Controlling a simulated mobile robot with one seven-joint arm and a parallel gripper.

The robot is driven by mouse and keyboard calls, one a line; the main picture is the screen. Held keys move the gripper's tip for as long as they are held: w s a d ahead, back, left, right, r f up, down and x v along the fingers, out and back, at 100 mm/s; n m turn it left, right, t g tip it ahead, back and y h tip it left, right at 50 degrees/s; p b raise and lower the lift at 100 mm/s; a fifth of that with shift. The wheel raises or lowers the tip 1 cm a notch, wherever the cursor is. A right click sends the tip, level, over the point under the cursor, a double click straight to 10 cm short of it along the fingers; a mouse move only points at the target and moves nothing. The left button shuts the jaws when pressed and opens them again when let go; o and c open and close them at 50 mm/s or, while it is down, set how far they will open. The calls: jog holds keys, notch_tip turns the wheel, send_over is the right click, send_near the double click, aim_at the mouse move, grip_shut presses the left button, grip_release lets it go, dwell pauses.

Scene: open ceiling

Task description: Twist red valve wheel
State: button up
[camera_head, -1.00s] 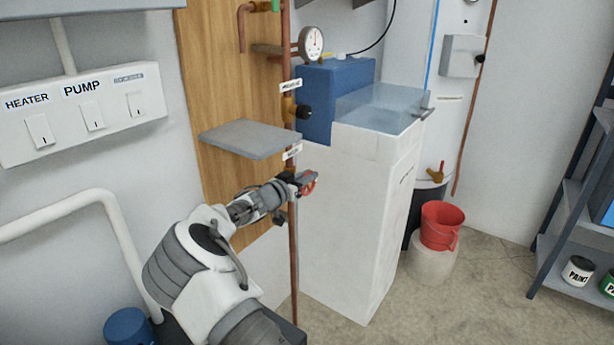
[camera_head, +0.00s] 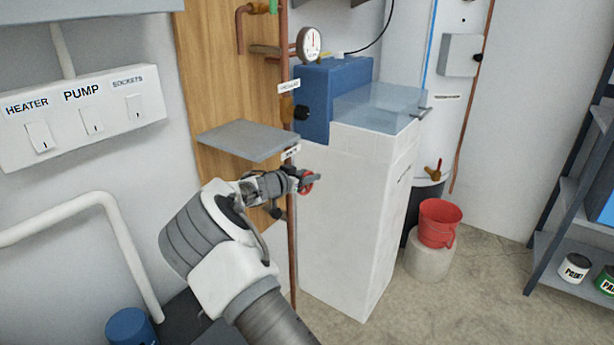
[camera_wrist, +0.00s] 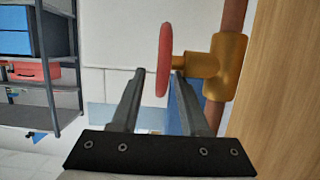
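The red valve wheel (camera_wrist: 164,60) is seen edge-on in the wrist view. It sits on a short stem of the brass valve body (camera_wrist: 226,66), which is on a vertical copper pipe (camera_wrist: 234,14). My gripper (camera_wrist: 160,72) is open, with the wheel's lower rim between its fingertips. A gap shows between the left finger and the rim; the right finger lies near the stem side, and I cannot tell whether it touches. In the head view the red wheel (camera_head: 307,182) is partly hidden by my gripper (camera_head: 312,181), below a grey shelf.
The grey shelf (camera_head: 247,138) juts out just above my arm. A white cabinet (camera_head: 345,225) stands close to the right of the wheel. A red bucket (camera_head: 438,223) and a shelving rack (camera_head: 570,215) are farther right.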

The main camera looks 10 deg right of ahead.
jog(key=p+v, duration=0.3)
jog(key=v, duration=1.4)
jog(key=shift+s+a, duration=0.1)
jog(key=shift+s, duration=0.05)
